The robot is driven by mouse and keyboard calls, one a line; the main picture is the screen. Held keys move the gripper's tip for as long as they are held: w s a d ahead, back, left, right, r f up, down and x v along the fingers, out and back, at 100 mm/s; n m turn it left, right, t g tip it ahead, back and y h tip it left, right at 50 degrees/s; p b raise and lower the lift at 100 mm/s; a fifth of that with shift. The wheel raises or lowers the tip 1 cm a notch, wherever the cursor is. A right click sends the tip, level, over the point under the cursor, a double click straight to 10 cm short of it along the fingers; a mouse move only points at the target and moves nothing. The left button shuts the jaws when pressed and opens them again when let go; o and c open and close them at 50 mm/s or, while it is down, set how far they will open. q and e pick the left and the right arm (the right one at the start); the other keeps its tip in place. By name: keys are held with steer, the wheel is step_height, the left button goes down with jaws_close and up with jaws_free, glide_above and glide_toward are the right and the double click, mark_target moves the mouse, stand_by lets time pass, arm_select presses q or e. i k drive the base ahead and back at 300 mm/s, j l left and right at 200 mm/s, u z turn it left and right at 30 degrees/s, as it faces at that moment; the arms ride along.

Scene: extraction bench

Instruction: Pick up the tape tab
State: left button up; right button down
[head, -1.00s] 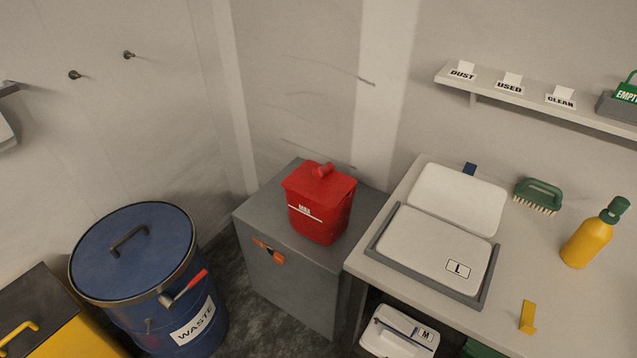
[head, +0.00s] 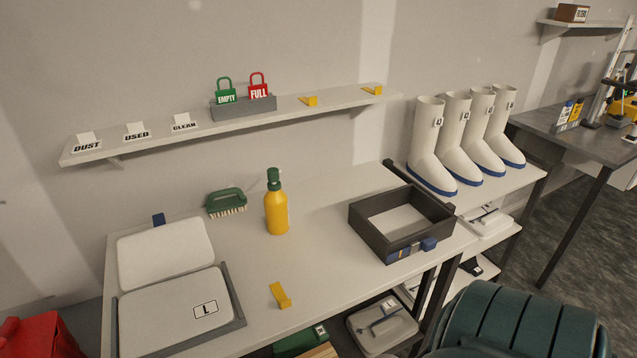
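A small bent yellow tab (head: 280,295) stands near the front edge of the white bench (head: 330,220), right of the box lid marked L. Two similar yellow tabs sit on the wall shelf: one right of the padlock holder (head: 309,101), one near the shelf's right end (head: 373,90). No label shows which of them is the tape tab. Neither of my grippers is in view.
A yellow bottle (head: 277,207), a green brush (head: 226,202) and a dark open tray (head: 400,223) stand on the bench. White boots (head: 430,150) stand to the right. A dark green ribbed object (head: 520,325) fills the lower right. The bench's middle is clear.

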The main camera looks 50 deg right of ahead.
mark_target(284, 304)
steer(key=z, duration=1.2)
steer(key=u, duration=0.3)
